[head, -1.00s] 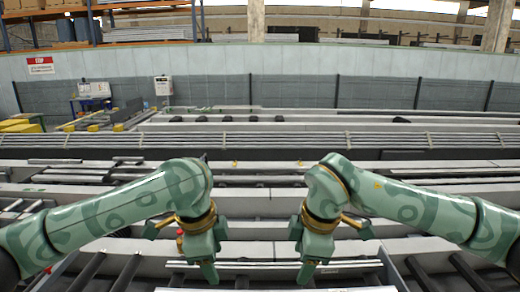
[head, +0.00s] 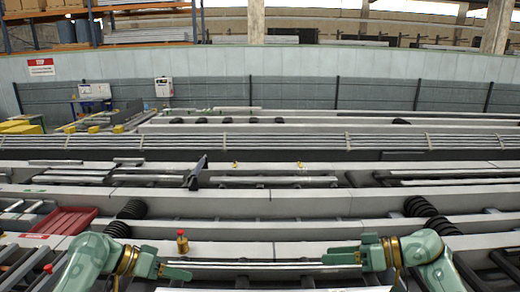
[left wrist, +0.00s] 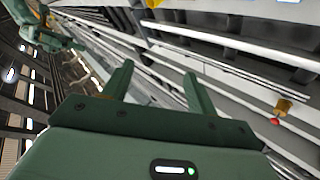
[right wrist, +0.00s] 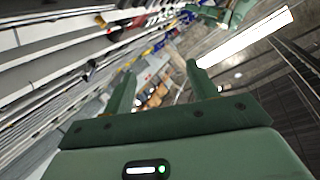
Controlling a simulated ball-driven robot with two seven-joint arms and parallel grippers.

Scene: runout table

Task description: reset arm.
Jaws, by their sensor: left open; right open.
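My left gripper (head: 177,270) is at the bottom left of the head view, pointing right across the runout table. My right gripper (head: 340,257) is at the bottom right, pointing left toward it, with a wide gap between them. In the left wrist view the fingers of my left gripper (left wrist: 155,72) stand apart with nothing between them. In the right wrist view the fingers of my right gripper (right wrist: 162,70) are also apart and empty. The forearms are low at the picture's bottom corners.
A small brass-coloured piece (head: 182,241) stands just behind my left gripper; it also shows in the left wrist view (left wrist: 283,107). A red tray (head: 62,221) lies at the left. Long metal bars (head: 260,265) run across below the grippers. Black coils (head: 131,209) sit on the beams behind.

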